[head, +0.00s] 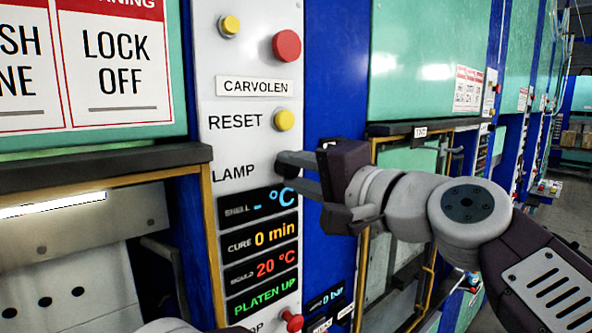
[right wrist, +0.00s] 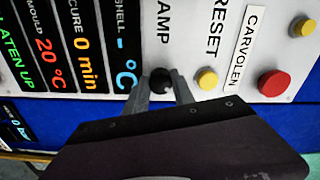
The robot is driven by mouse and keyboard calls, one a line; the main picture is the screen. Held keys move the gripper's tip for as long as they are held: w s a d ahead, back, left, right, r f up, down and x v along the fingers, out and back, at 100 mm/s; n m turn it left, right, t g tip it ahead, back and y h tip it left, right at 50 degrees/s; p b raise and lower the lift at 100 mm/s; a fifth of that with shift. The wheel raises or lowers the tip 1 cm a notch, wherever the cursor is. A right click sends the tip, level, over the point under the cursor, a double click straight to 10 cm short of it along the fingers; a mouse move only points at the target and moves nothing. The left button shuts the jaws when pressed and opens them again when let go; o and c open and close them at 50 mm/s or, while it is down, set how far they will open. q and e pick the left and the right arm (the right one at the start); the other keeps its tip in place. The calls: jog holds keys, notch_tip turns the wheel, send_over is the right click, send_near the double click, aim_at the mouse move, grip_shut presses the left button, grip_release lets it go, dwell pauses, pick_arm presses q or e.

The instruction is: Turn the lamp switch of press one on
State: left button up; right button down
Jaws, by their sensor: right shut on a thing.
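The white control panel (head: 256,60) of the press stands upright in the head view, with a LAMP label (head: 233,173) under the RESET row. My right gripper (head: 287,166) reaches in from the right, its fingertips at the panel beside that label. In the right wrist view, the black lamp switch (right wrist: 160,78) sits between the two fingertips, and the gripper is shut on it. My left gripper does not show.
A yellow reset button (head: 285,120) is close above the fingers, and a red button (head: 287,46) is higher. The display (head: 262,270) below reads 0 min, 20 °C and PLATEN UP. A bright light strip (head: 50,206) shows in the press opening at left.

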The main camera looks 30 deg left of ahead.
dwell(0.4)
jog(key=c, duration=1.1)
grip_release()
jog(key=shift+o, duration=0.2)
jog(key=b+v, duration=0.2)
jog(key=v, duration=0.1)
jog(key=b+v, duration=0.1)
jog(key=shift+d+f, duration=0.25)
jog(key=shift+f, duration=0.05)
jog(key=b, duration=0.1)
send_near(293, 173)
jog(key=shift+a+r, duration=0.15)
jog(key=shift+r, duration=0.05)
jog(key=shift+a, duration=0.1)
